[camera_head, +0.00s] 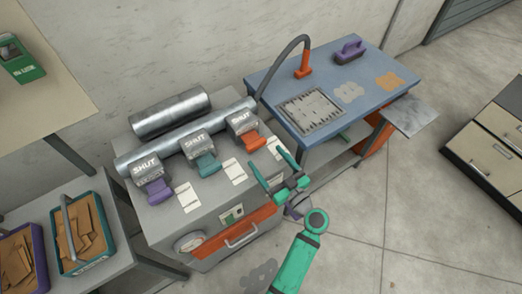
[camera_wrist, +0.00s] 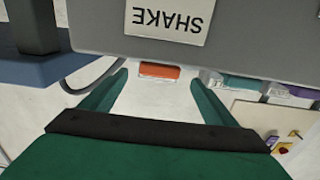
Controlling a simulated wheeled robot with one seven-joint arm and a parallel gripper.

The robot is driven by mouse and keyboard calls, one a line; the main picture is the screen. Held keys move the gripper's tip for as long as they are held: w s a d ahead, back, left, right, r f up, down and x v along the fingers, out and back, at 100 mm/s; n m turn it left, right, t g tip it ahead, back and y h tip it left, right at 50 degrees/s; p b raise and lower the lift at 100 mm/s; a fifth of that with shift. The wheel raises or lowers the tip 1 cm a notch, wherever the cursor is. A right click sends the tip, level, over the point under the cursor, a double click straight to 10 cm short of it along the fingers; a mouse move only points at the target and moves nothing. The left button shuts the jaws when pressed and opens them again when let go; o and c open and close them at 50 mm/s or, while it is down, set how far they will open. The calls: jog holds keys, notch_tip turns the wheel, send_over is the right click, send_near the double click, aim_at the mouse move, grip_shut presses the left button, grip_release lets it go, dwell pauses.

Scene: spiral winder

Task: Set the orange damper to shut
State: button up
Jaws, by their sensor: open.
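The orange damper handle (camera_head: 250,142) sticks out at the front of the rightmost grey housing marked SHUT (camera_head: 240,121), on top of the grey machine (camera_head: 215,208). A white card lies in front of it. My gripper (camera_head: 266,158) is open and empty, above the machine's right front, in front of and apart from the orange handle. In the wrist view the orange handle (camera_wrist: 158,71) shows between the fingertips, farther off. A grey panel with an upside-down SHAKE label (camera_wrist: 167,18) fills the top of that view and may hide part of the damper.
Teal (camera_head: 208,165) and purple (camera_head: 159,192) handles stand left of the orange one. Metal pipes (camera_head: 172,112) run behind. The blue table (camera_head: 340,68) with an orange-based hose (camera_head: 303,70) stands at the right. A red-orange drawer front (camera_head: 240,232) faces the floor.

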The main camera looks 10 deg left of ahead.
jog(key=shift+v, duration=1.25)
